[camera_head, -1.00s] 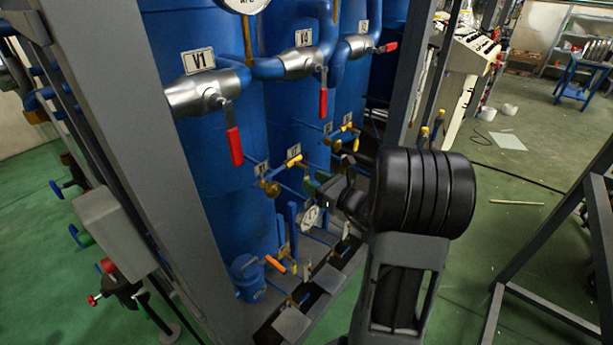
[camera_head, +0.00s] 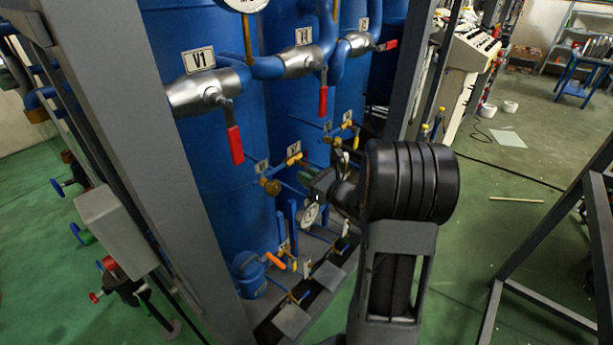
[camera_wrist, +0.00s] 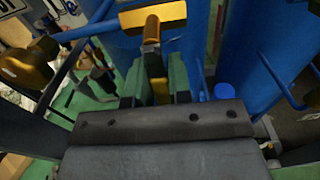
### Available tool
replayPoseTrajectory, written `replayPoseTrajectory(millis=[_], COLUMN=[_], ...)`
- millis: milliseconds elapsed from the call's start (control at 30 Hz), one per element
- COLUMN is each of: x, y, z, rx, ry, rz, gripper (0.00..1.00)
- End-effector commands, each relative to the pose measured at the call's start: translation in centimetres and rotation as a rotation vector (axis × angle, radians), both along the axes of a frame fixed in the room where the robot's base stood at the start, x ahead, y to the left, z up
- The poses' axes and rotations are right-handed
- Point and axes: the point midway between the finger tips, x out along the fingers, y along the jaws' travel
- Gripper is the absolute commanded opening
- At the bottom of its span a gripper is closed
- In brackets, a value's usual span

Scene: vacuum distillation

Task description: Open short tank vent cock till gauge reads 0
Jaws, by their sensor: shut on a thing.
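In the wrist view, a brass cock body (camera_wrist: 160,15) on a blue pipe has an orange-yellow lever (camera_wrist: 152,50) pointing toward me. My gripper (camera_wrist: 158,85) has a green finger on either side of this lever and is shut on it. In the head view, my gripper (camera_head: 322,186) is at the row of small cocks in front of the blue tanks; my wrist hides part of it. A small round gauge (camera_head: 309,215) is just below my gripper, its reading too small to tell. A larger gauge (camera_head: 246,4) at the top is cut off.
Another brass cock (camera_head: 271,187) is left of my gripper. The V1 valve (camera_head: 210,92) has a red lever (camera_head: 234,145) hanging down. A grey frame post (camera_head: 165,170) stands left. An orange-handled cock (camera_head: 275,261) is low down.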

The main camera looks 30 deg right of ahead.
Motion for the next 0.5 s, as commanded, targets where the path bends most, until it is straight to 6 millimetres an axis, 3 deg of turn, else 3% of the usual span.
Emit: replayPoseTrajectory(millis=[133,500], x=[-0.01,-0.01], y=[0.0,0.0], z=[0.01,-0.04], rx=[0.0,-0.004], ry=[0.0,-0.002], rz=[0.0,0.0], gripper=[0.01,0.0])
